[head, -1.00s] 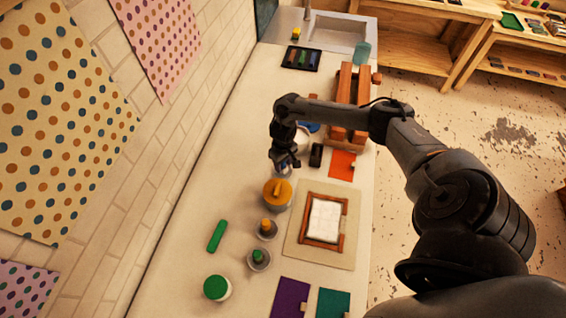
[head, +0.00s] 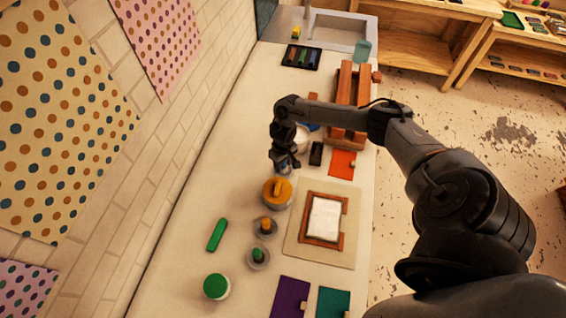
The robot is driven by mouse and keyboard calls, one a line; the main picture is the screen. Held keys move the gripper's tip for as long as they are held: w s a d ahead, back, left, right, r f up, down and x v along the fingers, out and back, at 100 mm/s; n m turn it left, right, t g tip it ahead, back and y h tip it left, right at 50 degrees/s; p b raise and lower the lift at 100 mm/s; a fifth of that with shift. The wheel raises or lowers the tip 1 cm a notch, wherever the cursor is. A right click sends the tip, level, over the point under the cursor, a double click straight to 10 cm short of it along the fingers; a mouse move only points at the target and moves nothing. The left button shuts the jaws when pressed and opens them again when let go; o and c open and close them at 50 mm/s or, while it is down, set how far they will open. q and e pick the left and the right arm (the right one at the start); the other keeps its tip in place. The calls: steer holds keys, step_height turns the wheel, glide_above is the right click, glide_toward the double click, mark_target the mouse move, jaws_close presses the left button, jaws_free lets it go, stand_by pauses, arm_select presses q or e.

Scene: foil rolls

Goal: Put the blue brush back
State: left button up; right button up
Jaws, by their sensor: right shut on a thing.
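My right gripper (head: 284,165) points down at the middle of the worktop, just above the orange-lidded pot in the picture. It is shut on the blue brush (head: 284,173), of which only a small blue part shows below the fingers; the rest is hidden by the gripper. I cannot tell whether the brush touches a cup or the worktop under it. A cup with an orange-topped brush (head: 266,226) and a cup with a green-topped brush (head: 258,256) stand lower in the picture. My left gripper is not in view.
The orange-lidded pot (head: 277,192) is close to the gripper. A white bowl (head: 301,139) lies partly behind my arm. A wooden frame (head: 342,222) on a board is to the right. A green stick (head: 216,235) and green-lidded jar (head: 217,287) are nearer. The worktop's left side is mostly clear.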

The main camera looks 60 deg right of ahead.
steer(key=o, duration=1.6)
steer(key=shift+r, duration=0.15)
step_height(320, 180, up, 2)
steer(key=p, duration=0.3)
steer(key=shift+r, duration=0.25)
step_height(320, 180, up, 4)
steer(key=p, duration=0.4)
steer(key=shift+f+p, duration=0.1)
steer(key=shift+p, duration=0.25)
steer(key=shift+r+p, duration=1.2)
steer(key=shift+p, duration=0.2)
